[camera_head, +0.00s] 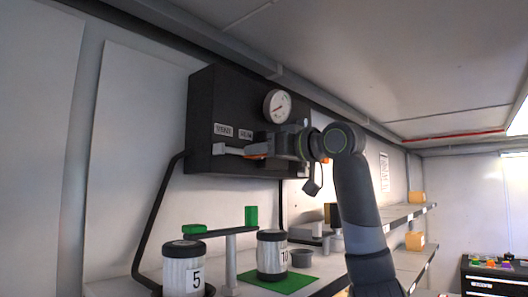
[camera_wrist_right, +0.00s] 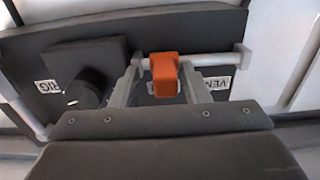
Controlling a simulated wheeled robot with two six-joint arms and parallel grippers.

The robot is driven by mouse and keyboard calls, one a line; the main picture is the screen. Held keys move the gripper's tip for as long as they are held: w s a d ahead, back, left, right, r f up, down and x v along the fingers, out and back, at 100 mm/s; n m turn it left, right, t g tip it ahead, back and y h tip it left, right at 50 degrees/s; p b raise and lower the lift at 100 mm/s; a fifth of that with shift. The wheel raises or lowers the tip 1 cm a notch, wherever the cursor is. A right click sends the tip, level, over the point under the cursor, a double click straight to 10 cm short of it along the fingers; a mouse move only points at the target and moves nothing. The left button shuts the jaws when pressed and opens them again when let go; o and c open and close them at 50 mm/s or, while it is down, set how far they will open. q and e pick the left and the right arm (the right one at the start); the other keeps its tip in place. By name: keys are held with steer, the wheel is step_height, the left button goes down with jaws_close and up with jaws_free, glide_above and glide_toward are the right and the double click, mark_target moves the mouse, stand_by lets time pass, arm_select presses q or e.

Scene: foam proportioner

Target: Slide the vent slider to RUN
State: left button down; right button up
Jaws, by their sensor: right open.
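The vent slider's orange knob (camera_wrist_right: 164,76) sits on a pale horizontal rod (camera_wrist_right: 218,59) in the right wrist view. My right gripper (camera_wrist_right: 163,82) is open, with one finger on each side of the knob. I cannot tell whether either finger touches it. In the head view, the right gripper (camera_head: 262,149) reaches the lower front of the black panel box (camera_head: 205,100) from the right and hides much of the slider. A label behind the knob is mostly covered, so I cannot read the slider's position. My left gripper is not in view.
A round gauge (camera_head: 277,106) is on the panel. A dark round knob (camera_wrist_right: 85,90) is left of the slider in the wrist view. Shelves (camera_head: 400,214) are at right.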

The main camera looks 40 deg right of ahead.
steer(key=shift+a, duration=0.1)
steer(key=shift+s, duration=0.2)
steer(key=s+d+b, duration=0.1)
steer(key=s+b, duration=0.4)
steer(key=s, duration=1.2)
steer(key=shift+d+b, duration=0.3)
steer(key=shift+b, duration=0.1)
